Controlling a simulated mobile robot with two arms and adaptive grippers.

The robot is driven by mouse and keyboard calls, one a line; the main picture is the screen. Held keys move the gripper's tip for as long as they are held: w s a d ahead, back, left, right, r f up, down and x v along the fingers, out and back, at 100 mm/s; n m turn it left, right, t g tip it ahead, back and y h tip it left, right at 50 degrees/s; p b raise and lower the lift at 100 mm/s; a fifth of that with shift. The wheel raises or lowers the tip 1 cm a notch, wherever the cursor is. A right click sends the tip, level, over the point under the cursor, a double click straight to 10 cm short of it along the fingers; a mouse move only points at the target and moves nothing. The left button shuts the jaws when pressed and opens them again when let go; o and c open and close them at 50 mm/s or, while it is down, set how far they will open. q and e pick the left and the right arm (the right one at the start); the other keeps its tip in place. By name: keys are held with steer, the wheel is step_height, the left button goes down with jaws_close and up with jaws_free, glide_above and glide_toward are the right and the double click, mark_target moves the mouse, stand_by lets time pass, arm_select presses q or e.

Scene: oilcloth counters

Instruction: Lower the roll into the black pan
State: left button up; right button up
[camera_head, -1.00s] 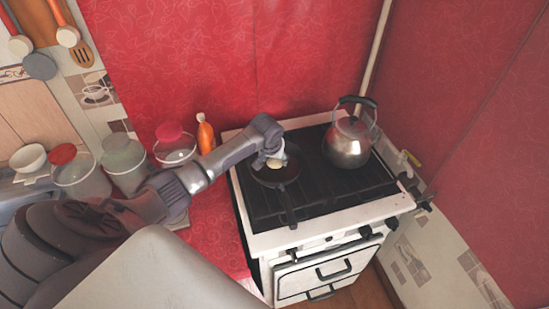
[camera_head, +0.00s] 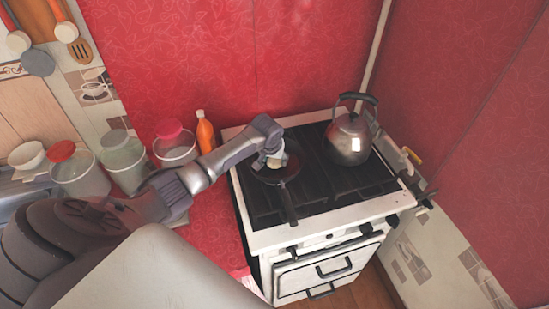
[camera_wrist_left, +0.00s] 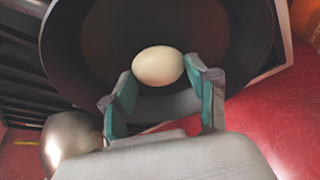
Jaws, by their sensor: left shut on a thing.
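The roll (camera_wrist_left: 158,66) is a pale, smooth oval in the left wrist view, between the fingertips of my left gripper (camera_wrist_left: 163,84). The fingers have teal inner pads and are shut on it. The black pan (camera_wrist_left: 95,45) lies behind the roll in that view, round and dark. In the head view the pan (camera_head: 288,180) stands on the left side of the stove, handle toward the front. My left gripper (camera_head: 270,160) is over the pan there and hides part of it. Whether the roll touches the pan floor I cannot tell. My right gripper is not in view.
A metal kettle (camera_head: 348,140) stands on the stove (camera_head: 265,238) to the right of the pan. An orange bottle (camera_head: 205,133) and lidded jars (camera_head: 125,160) stand on the counter at left. A red wall is behind the stove.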

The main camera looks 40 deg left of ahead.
arm_select(q)
steer(key=shift+f+b, duration=0.3)
steer(key=shift+f, duration=0.3)
stand_by(0.3)
steer(key=o, duration=1.3)
steer(key=shift+r, duration=0.15)
steer(key=v, duration=1.1)
steer(key=shift+s+d+r, duration=0.1)
steer(key=shift+s+r, duration=0.1)
steer(key=shift+r, duration=0.15)
steer(key=shift+f, duration=0.1)
